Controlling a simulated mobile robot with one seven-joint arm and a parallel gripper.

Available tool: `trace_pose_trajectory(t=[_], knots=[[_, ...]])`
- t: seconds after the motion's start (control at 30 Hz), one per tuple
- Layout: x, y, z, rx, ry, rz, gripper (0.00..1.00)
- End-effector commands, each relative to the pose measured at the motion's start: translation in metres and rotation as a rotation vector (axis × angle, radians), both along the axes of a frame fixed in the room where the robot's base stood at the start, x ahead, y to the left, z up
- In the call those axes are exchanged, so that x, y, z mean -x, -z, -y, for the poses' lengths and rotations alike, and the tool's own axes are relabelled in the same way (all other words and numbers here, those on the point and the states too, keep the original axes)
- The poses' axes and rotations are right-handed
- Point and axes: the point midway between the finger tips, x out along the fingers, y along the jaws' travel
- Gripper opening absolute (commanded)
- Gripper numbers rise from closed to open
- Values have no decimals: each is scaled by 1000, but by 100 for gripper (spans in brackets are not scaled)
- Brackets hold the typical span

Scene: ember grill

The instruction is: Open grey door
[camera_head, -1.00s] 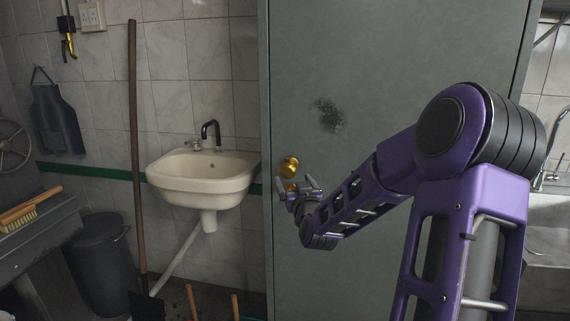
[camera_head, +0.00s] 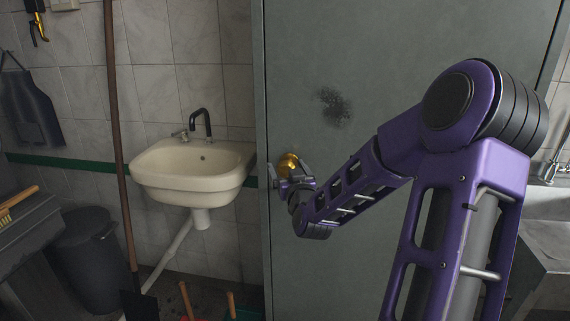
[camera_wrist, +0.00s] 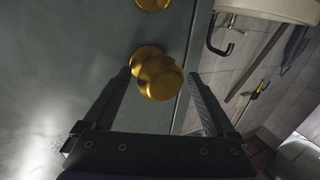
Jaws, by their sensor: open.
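The grey door (camera_head: 330,200) stands upright in front of me and looks closed, with a dark smudge on its upper part. A round brass knob (camera_head: 288,162) sits near its left edge. My gripper (camera_head: 291,181) is at the knob, its fingers reaching up toward it. In the wrist view the knob (camera_wrist: 158,76) lies between the tips of my open gripper (camera_wrist: 161,80), with a gap visible on the right side; contact on the left cannot be told. A second brass piece (camera_wrist: 152,3) shows at the top edge of the wrist view.
A cream sink (camera_head: 192,170) with a black tap is on the tiled wall left of the door. A long wooden pole (camera_head: 115,130), a dark bin (camera_head: 92,258) and a hanging apron (camera_head: 30,108) are farther left. A metal basin (camera_head: 545,240) is at the right.

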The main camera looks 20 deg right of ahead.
Motion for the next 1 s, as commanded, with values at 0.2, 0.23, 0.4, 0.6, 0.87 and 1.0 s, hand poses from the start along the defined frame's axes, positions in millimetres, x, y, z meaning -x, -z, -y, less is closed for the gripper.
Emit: trace_pose_trajectory(t=[0.2,0.23,0.4,0.6,0.87,1.0], knots=[[1,0,0,0,0,0,91],[0,0,0,0,0,0,91],[0,0,0,0,0,0,75],[1,0,0,0,0,0,39],[1,0,1,0,1,-1,0],[1,0,1,0,2,-1,0]])
